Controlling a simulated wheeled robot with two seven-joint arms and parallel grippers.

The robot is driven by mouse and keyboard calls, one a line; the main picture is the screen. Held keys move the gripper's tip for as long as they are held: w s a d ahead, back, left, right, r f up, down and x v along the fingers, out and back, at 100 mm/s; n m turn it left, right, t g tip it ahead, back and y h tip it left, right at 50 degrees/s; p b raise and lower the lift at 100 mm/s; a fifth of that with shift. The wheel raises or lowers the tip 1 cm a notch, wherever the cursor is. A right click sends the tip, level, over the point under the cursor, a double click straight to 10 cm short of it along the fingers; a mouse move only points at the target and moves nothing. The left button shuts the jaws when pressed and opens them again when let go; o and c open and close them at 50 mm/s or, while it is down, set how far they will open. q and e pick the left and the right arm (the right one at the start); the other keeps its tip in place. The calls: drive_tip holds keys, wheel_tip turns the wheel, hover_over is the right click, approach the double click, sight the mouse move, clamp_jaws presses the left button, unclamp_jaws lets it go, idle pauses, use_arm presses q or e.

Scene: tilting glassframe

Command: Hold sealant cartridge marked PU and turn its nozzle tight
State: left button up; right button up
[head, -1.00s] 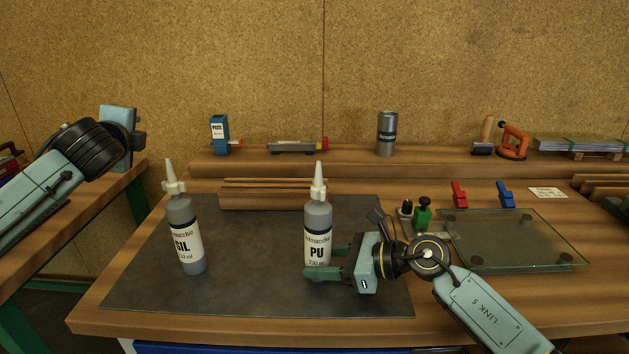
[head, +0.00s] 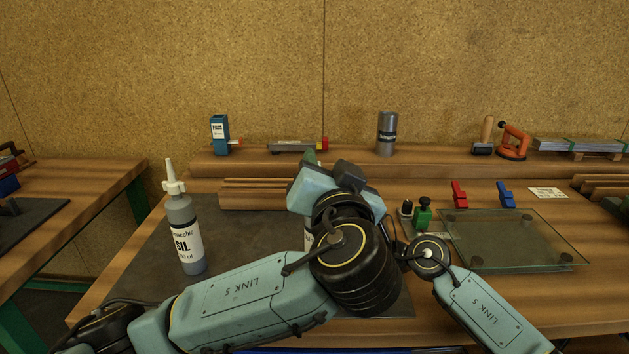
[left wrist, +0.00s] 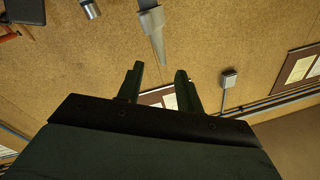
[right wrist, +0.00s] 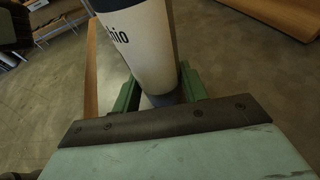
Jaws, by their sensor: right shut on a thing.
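The PU cartridge is mostly hidden behind my left arm in the head view; only a sliver of its label (head: 308,239) shows. In the right wrist view my right gripper (right wrist: 158,90) is shut around the cartridge's body (right wrist: 146,45), with part of the label above the fingers. My left gripper (left wrist: 160,72) is open and empty. In the left wrist view, the tapered nozzle (left wrist: 152,28) points toward the gap between its fingertips, apart from both fingers. In the head view a green left fingertip (head: 311,157) shows above the wrist.
The SIL cartridge (head: 185,232) stands upright on the dark mat (head: 140,265) at left. A glass pane (head: 515,240), red clamp (head: 459,195), blue clamp (head: 506,195) and green-topped item (head: 423,214) are at right. A can (head: 387,134) stands on the back shelf.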

use_arm(q)
drive_tip(key=s+d+f+n+g+y, duration=0.1)
drive_tip(key=s+d+f+n+y, duration=0.25)
drive_tip(key=s+f+n, duration=0.35)
drive_tip(key=shift+n+y, duration=0.35)
drive_tip(key=shift+n, duration=0.25)
drive_tip(key=shift+a+r+x, duration=0.1)
drive_tip(key=shift+r+x, duration=0.2)
drive_tip(key=shift+x, duration=1.85)
drive_tip(key=shift+a+r+x, duration=0.15)
drive_tip(key=shift+r+x, duration=0.15)
drive_tip(key=shift+x, duration=1.85)
drive_tip(key=shift+a+r+x, duration=0.1)
drive_tip(key=shift+r+x, duration=0.2)
drive_tip(key=shift+x, duration=1.9)
drive_tip(key=shift+s, duration=0.15)
clamp_jaws()
drive_tip(key=shift+d, duration=0.1)
